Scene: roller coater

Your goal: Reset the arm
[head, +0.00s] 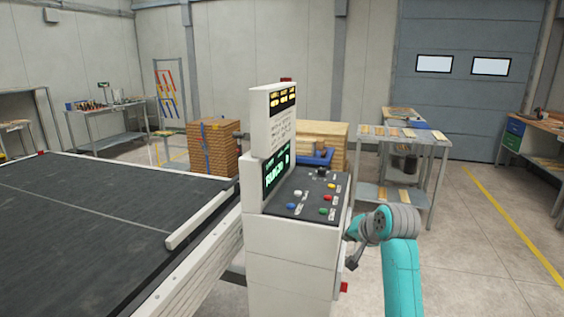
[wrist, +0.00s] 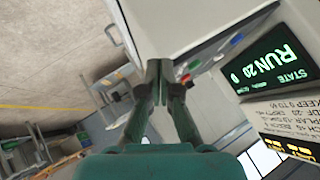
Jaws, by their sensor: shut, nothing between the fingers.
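My gripper (wrist: 158,82) is shut and empty in the wrist view, its fingertips together in front of the edge of the white control cabinet. In the head view my teal and grey arm stands at the right of the control cabinet (head: 290,243), with the dark gripper (head: 352,264) beside the cabinet's right side, pointing down and left. I cannot tell whether it touches the cabinet. The sloped panel (head: 308,195) bears several coloured buttons. The green-lit display (head: 276,175) reads RUN20; in the wrist view the display (wrist: 268,66) shows STATE RUN 20.
A dark conveyor bed (head: 110,205) fills the left. A metal table (head: 400,140) with wooden pieces stands behind the arm. A brown stack (head: 213,148) stands behind the cabinet. Open floor (head: 480,250) lies to the right, with a yellow line.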

